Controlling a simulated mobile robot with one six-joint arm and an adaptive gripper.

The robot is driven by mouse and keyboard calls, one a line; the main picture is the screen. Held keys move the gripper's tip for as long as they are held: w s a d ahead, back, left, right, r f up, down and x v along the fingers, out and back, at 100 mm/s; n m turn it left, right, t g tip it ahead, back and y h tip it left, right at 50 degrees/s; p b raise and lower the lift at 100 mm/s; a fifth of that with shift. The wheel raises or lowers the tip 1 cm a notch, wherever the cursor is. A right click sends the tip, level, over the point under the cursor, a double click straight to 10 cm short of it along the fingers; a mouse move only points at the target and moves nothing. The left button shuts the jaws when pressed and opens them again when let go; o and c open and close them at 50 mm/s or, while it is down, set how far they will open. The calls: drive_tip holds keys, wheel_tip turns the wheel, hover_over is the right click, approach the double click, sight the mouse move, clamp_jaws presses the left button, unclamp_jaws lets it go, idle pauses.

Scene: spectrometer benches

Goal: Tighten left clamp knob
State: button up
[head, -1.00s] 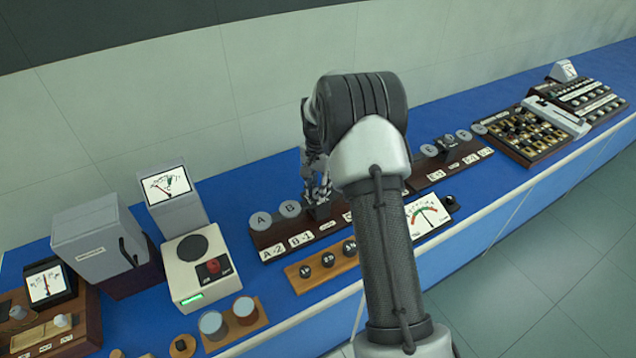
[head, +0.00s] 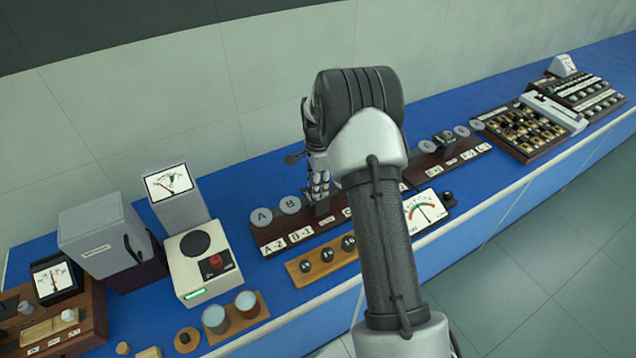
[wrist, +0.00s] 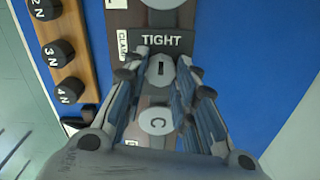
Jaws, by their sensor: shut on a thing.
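The left clamp shows in the wrist view as a dark block with a plate reading TIGHT (wrist: 168,41) and a small CLAMP label. Below the plate is the clamp knob (wrist: 160,72), a small grey piece with a dark slot, mostly hemmed in by fingers. My gripper (wrist: 160,66) is shut on this knob, with fingers on both sides. In the head view my gripper (head: 319,185) reaches down to the left dark wooden board (head: 270,236). My arm and wrist hide part of that board and most of the clamp.
A round disc marked C (wrist: 156,121) lies close below the knob, between the fingers. A wooden strip with several black weights (head: 325,262) stands in front of the board. A dial meter (head: 425,212) is to the right. The bench's blue top behind the board is clear.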

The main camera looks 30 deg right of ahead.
idle(0.4)
drive_tip(key=o, duration=1.1)
drive_tip(key=shift+c, duration=0.2)
wheel_tip(320, 180, up, 12)
